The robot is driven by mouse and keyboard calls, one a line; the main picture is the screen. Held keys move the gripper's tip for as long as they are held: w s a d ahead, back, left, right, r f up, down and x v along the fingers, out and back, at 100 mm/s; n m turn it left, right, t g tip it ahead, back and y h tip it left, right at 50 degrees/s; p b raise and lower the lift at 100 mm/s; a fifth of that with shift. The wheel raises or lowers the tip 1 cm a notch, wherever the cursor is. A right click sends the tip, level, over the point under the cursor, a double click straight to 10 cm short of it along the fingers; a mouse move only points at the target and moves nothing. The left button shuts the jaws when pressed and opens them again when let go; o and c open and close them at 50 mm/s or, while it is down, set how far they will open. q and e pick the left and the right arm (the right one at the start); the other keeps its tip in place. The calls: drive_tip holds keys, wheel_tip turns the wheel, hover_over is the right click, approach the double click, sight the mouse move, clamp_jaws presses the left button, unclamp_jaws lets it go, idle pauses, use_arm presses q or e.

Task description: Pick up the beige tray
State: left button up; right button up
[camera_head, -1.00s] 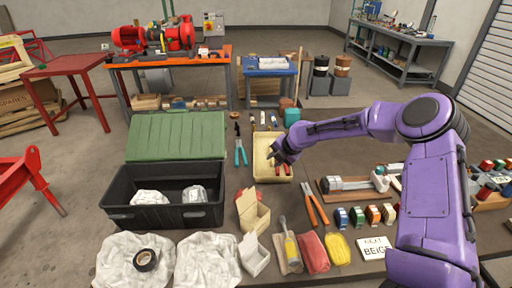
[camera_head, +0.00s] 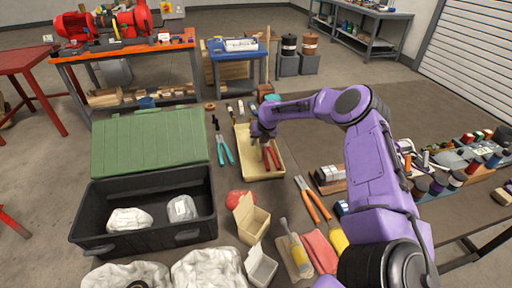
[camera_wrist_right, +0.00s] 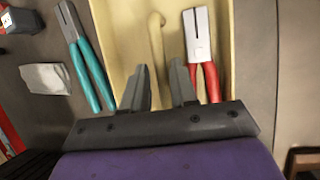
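The beige tray (camera_head: 262,175) lies on the dark table, right of the black case; it also fills much of the right wrist view (camera_wrist_right: 125,35). Red pliers (camera_head: 273,157) lie inside it, seen beside my fingers in the wrist view (camera_wrist_right: 203,55). A thin beige hooked piece (camera_wrist_right: 156,35) shows there too. My right gripper (camera_head: 266,143) is over the tray, pointing down. Its two fingers stand apart with nothing gripped between them in the wrist view (camera_wrist_right: 160,82). I cannot tell whether they touch the tray. My left gripper is out of view.
Teal pliers (camera_head: 224,150) lie just left of the tray. The black case (camera_head: 140,215) with its green lid is further left. A small beige open box (camera_head: 253,222) and orange pliers (camera_head: 312,198) lie nearer. Table to the tray's upper right is fairly clear.

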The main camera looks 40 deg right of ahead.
drive_tip(key=shift+x, duration=1.2)
clamp_jaws()
drive_tip(key=shift+d, duration=0.1)
